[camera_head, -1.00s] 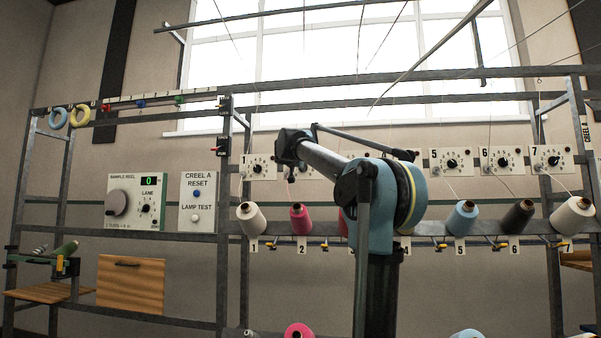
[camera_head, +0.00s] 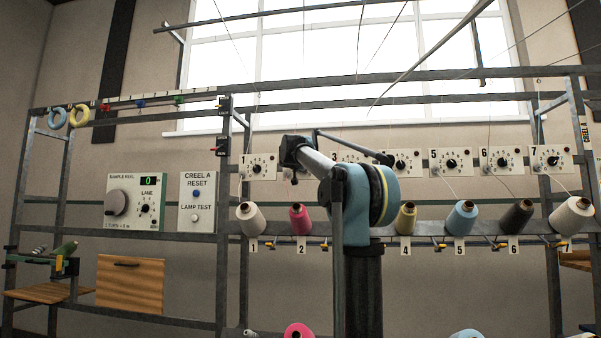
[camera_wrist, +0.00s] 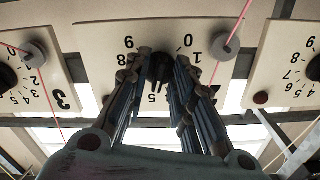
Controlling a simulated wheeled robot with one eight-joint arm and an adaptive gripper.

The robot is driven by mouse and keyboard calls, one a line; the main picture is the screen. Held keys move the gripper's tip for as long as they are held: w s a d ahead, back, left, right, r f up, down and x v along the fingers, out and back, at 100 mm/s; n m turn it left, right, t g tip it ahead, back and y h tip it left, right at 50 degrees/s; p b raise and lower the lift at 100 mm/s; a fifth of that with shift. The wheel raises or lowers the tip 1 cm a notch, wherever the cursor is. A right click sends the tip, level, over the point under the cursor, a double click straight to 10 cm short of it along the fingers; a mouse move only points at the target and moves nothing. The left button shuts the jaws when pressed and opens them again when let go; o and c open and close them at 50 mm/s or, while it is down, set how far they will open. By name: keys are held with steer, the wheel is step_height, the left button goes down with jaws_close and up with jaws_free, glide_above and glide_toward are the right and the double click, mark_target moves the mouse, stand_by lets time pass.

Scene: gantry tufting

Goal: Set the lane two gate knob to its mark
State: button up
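The lane two gate knob (camera_wrist: 160,68) is a dark knob with a pointer on a white numbered plate (camera_wrist: 112,38), at the top middle of the upside-down wrist view. My gripper (camera_wrist: 162,66) is at the plate, with one finger on each side of the knob. Whether both fingers press on it cannot be told. The fingers cover part of the dial's numbers; 9, 8, 0, 1 and 5 show. I cannot make out a mark. In the head view my arm hides most of this plate and my gripper.
The lane 3 plate (camera_wrist: 34,75) and another numbered plate (camera_wrist: 285,65) flank it closely, with grey round guides (camera_wrist: 226,46) and pink yarn nearby. In the head view, yarn cones (camera_head: 463,217) stand on the rail below the plates. A sample reel panel (camera_head: 134,202) is at left.

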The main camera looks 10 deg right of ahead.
jaws_close()
steer(key=shift+n, duration=0.4)
steer(key=shift+s+d+r+n, duration=0.1)
steer(key=shift+n, duration=7.15)
steer(key=shift+r+n, duration=0.1)
steer(key=shift+n, duration=7.15)
